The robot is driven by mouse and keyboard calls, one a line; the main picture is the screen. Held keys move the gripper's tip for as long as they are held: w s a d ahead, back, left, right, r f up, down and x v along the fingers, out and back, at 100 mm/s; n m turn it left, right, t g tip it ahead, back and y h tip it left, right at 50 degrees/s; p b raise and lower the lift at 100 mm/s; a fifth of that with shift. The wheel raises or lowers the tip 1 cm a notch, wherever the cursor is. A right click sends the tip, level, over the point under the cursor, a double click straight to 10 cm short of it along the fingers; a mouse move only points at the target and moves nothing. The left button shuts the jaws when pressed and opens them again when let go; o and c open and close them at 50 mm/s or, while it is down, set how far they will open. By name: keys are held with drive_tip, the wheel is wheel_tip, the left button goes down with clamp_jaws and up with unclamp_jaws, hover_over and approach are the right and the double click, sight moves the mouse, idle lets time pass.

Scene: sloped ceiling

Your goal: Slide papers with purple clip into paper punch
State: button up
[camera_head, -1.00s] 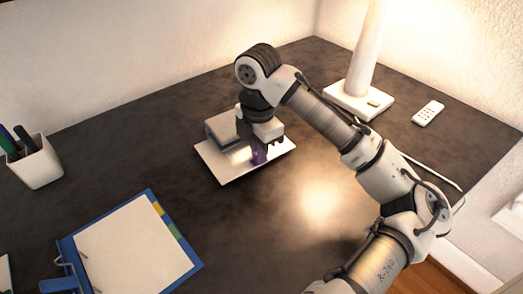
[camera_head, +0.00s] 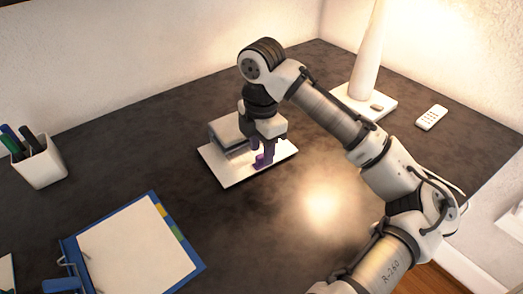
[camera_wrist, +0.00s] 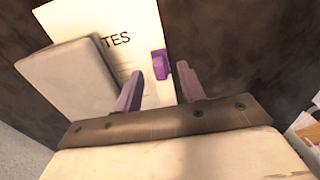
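The white papers (camera_head: 228,176) lie flat on the dark desk, with a purple clip (camera_head: 262,161) on their near right edge. Printed letters "TES" show on the papers (camera_wrist: 134,18) in the wrist view. The grey paper punch (camera_head: 226,129) stands at the papers' back left, over part of them; it also shows in the wrist view (camera_wrist: 72,72). How far the papers sit inside it is hidden. My gripper (camera_wrist: 158,84) is open and empty, just above the papers. The clip (camera_wrist: 160,65) shows beyond the gap between its fingertips, apparently not gripped. In the head view my gripper (camera_head: 267,146) is just above the clip.
A blue clipboard (camera_head: 190,246) with papers lies at front left. A pen cup (camera_head: 40,165) stands at far left. A white lamp (camera_head: 362,103) and a remote (camera_head: 431,118) are at back right. The desk between clipboard and punch is clear.

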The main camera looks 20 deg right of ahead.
wheel_tip(320, 180, up, 12)
drive_tip(key=p, duration=0.1)
drive_tip(key=shift+r, duration=0.15)
idle(0.5)
